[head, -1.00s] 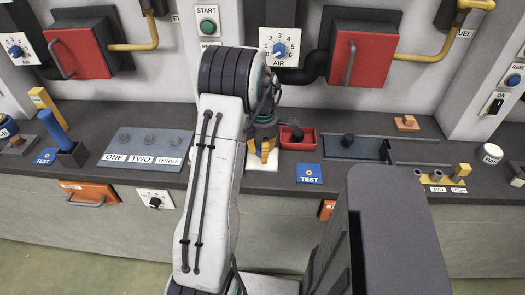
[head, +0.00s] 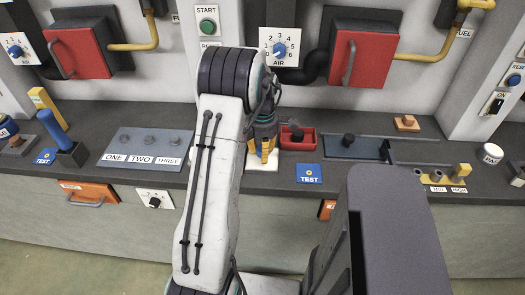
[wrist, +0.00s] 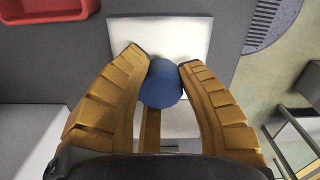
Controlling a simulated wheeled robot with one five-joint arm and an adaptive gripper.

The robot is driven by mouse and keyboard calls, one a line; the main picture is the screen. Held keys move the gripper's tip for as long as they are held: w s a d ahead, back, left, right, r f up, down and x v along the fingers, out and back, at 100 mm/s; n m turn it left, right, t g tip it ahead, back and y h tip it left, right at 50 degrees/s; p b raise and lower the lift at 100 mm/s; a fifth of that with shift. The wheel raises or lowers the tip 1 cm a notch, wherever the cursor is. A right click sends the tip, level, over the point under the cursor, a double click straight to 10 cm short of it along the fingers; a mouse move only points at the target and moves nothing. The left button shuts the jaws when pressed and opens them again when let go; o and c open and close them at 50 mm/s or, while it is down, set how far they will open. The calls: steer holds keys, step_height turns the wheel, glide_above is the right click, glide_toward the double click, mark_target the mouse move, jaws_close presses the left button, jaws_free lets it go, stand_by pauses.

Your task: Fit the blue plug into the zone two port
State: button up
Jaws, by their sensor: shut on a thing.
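The blue plug (wrist: 162,84) is a short blue cylinder between the fingertips of my gripper (wrist: 159,72), seen in the wrist view over a white square plate (wrist: 190,33). Both fingers press on its sides. I cannot tell whether it still touches the plate. In the head view my gripper (head: 263,150) points down at the white plate (head: 262,165), and the plug cannot be made out there. The port panel (head: 125,142) lies left of my arm, with round ports over the labels ONE, TWO and THREE. The zone two port (head: 148,139) is the middle one.
A red tray (head: 308,139) with a dark thing in it stands just right of my gripper, near a blue TEST sign (head: 308,173). A blue lever (head: 54,129) rises left of the port panel. Red doors (head: 363,52) and pipes line the wall behind.

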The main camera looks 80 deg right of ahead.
steer(key=shift+f+b, duration=0.65)
steer(key=shift+f, duration=0.25)
steer(key=shift+r, duration=0.25)
steer(key=shift+r+p, duration=0.7)
steer(key=shift+f+b, duration=0.75)
steer(key=shift+f, duration=0.2)
steer(key=shift+r, duration=0.1)
stand_by(0.5)
steer(key=o, duration=1.6)
steer(key=shift+r, duration=0.15)
steer(key=shift+r+p, duration=2.25)
steer(key=shift+r, duration=0.6)
